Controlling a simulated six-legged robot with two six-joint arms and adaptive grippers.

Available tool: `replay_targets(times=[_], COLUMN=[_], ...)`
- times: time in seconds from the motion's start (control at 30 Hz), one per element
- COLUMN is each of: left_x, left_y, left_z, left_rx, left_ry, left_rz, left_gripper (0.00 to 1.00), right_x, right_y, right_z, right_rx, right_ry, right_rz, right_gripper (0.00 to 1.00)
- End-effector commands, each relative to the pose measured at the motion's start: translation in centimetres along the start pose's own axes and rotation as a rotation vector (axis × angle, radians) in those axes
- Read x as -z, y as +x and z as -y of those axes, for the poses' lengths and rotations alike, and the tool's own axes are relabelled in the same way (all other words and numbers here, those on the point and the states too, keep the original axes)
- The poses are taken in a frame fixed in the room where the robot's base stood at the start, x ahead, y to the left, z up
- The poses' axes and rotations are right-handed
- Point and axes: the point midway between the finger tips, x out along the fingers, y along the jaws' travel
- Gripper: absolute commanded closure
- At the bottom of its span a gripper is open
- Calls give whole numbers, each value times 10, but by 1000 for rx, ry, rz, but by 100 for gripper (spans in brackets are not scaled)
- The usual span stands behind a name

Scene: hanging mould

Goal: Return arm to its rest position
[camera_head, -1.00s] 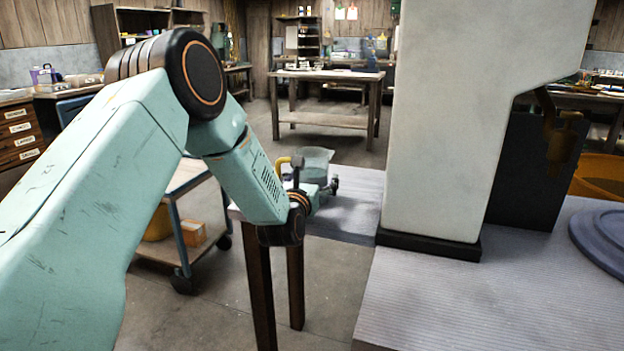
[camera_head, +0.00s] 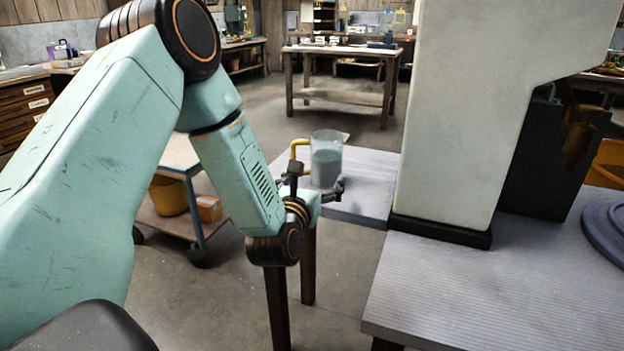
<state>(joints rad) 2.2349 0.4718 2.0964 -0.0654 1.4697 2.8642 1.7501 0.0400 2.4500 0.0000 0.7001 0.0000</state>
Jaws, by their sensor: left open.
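My left arm comes in from the left and bends down toward a small grey table (camera_head: 365,190). My left gripper (camera_head: 316,183) is open at the table's near left edge. A clear jug with grey contents (camera_head: 326,160) and a yellow handle (camera_head: 296,150) stands upright on that table, just behind the gripper. The fingers overlap the jug's lower part in the picture; I cannot tell whether they touch it. My right gripper is not in view.
A tall pale machine column (camera_head: 455,120) stands right of the jug on a ribbed grey surface (camera_head: 480,290). A trolley (camera_head: 178,155) with a bucket (camera_head: 170,195) is behind my arm. A wooden workbench (camera_head: 345,55) stands at the back. Floor between is clear.

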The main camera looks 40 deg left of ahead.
Motion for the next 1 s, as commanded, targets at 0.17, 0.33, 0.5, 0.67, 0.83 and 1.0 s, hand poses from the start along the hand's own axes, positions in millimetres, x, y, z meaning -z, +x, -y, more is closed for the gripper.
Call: replay_targets(times=[0.17,0.33,0.5,0.67,0.83,1.0], left_x=[0,0,0,0,0,1], left_y=[-16,-20,-19,-19,-18,-2], left_z=[0,0,0,0,0,0], left_rx=[0,0,0,0,0,0], left_ry=[1,1,1,1,1,1], left_rz=[-1,-1,-1,-1,0,3], left_gripper=[7,7,7,7,7,7], right_x=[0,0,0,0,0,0], right_y=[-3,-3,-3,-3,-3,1], right_z=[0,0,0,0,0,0], right_rx=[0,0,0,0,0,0], right_ry=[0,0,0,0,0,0], right_rz=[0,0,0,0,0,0], right_gripper=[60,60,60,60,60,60])
